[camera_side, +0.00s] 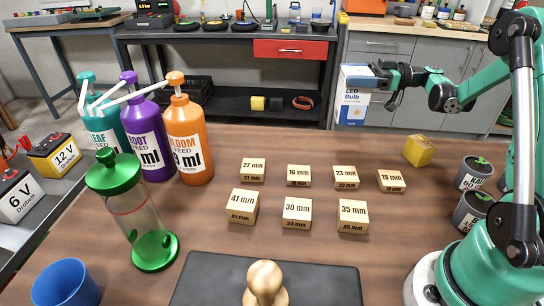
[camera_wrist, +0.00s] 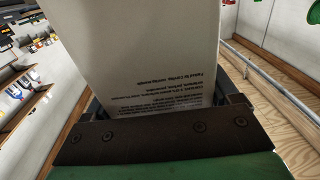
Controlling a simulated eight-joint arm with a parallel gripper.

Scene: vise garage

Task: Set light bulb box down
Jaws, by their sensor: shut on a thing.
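The light bulb box (camera_side: 355,97) is a white carton with blue panels and "LED Bulb" print. My gripper (camera_side: 380,76) is shut on it and holds it up in the air, toward the back right of the brown table in the side view. The box looks upright there, well above the table top. In the wrist view the box (camera_wrist: 140,60) fills the middle, with small print upside down on its face. The gripper's dark bar (camera_wrist: 160,135) lies across in front of it. The fingertips are hidden behind the box.
Several wooden blocks (camera_side: 297,212) marked in mm stand mid-table. Three pump bottles (camera_side: 190,140) and a green-capped cylinder (camera_side: 137,215) stand left. A yellow block (camera_side: 418,150) and grey canisters (camera_side: 472,210) stand right. The table (camera_side: 330,140) is bare along its back middle edge.

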